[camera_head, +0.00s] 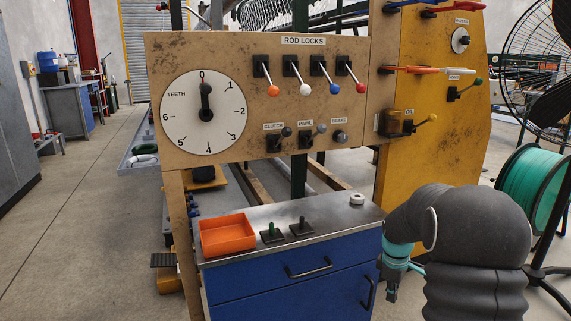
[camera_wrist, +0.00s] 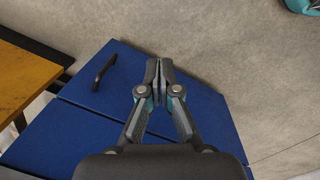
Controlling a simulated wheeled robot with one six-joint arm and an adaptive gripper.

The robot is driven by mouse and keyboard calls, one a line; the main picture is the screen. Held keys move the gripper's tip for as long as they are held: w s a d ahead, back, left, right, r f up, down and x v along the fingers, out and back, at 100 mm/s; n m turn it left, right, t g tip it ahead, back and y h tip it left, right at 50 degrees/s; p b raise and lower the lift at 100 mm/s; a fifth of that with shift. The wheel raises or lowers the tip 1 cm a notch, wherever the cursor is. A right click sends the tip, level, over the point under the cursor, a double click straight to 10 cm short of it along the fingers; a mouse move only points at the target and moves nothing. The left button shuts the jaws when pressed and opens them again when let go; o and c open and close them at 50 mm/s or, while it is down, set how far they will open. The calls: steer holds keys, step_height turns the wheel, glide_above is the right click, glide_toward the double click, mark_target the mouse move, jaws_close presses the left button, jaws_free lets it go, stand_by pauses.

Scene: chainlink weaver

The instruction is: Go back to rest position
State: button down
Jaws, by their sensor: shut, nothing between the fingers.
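My gripper (camera_head: 392,293) hangs low at the right of the blue cabinet in the head view, pointing down, with my grey arm folded behind it. In the wrist view my gripper (camera_wrist: 160,68) has its two fingertips together with nothing between them. The blue cabinet (camera_wrist: 95,120) and the grey floor (camera_wrist: 230,50) lie beyond the fingers. I see no contact between the gripper and the cabinet.
A control panel (camera_head: 300,135) with a teeth dial (camera_head: 225,110) and rod lock levers stands above the blue cabinet (camera_head: 260,295). An orange tray (camera_head: 228,236) sits on its top. A yellow machine panel (camera_head: 430,100), a green wire spool (camera_head: 530,190) and a fan (camera_head: 545,70) stand at the right.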

steer(key=s+a+r+m+t, duration=0.1)
steer(key=s+a+r+m, duration=0.2)
steer(key=s+r, duration=0.3)
steer(key=s+a+r+m+t, duration=0.2)
steer(key=s+a+r, duration=0.3)
steer(key=s, duration=0.9)
steer(key=s+a+r+m+t+y, duration=0.1)
steer(key=s+a+r+m, duration=0.4)
steer(key=s, duration=0.5)
steer(key=shift+s+a+r+t, duration=0.25)
steer(key=shift+s+r+t, duration=0.1)
steer(key=shift+r+t, duration=0.35)
steer(key=shift+r, duration=0.1)
